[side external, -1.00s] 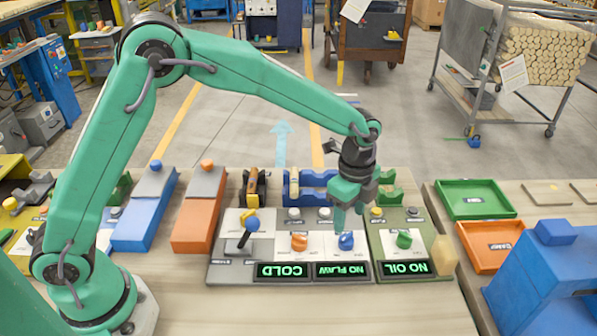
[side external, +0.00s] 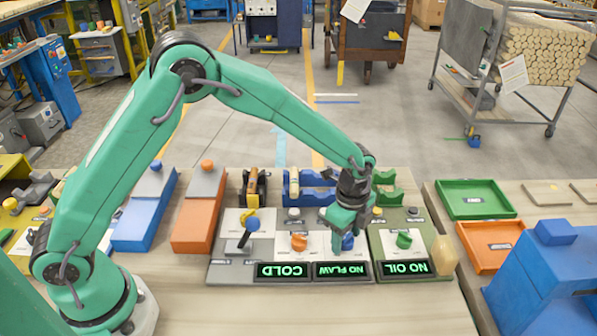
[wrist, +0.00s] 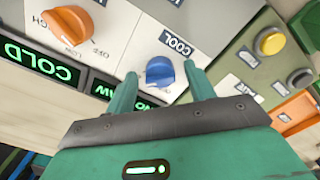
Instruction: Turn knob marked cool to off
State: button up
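The blue knob (wrist: 160,72) sits on a white panel beside a label reading COOL (wrist: 175,43). In the side view the blue knob (side external: 348,243) is partly hidden by my gripper (side external: 343,232). In the wrist view my gripper (wrist: 160,90) is open, with one green finger on each side of the knob. Gaps show between the knob and both fingers, and I cannot tell whether the tips reach down to its height. The display (side external: 342,269) below the knob reads NO FLAW.
An orange knob (side external: 299,242) with its COLD display (side external: 283,271) is to the left, and a blue-topped lever (side external: 252,225) beyond it. A green knob (side external: 404,240) with a NO OIL display (side external: 406,268) is close on the right. Blue and green holders stand behind.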

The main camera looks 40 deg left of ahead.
jog(key=c, duration=0.9)
jog(key=shift+c, duration=0.2)
jog(key=shift+n, duration=0.3)
jog(key=n, duration=0.8)
jog(key=shift+n, duration=0.4)
jog(key=n, duration=0.8)
jog(key=shift+n, duration=0.3)
jog(key=shift+r, duration=0.1)
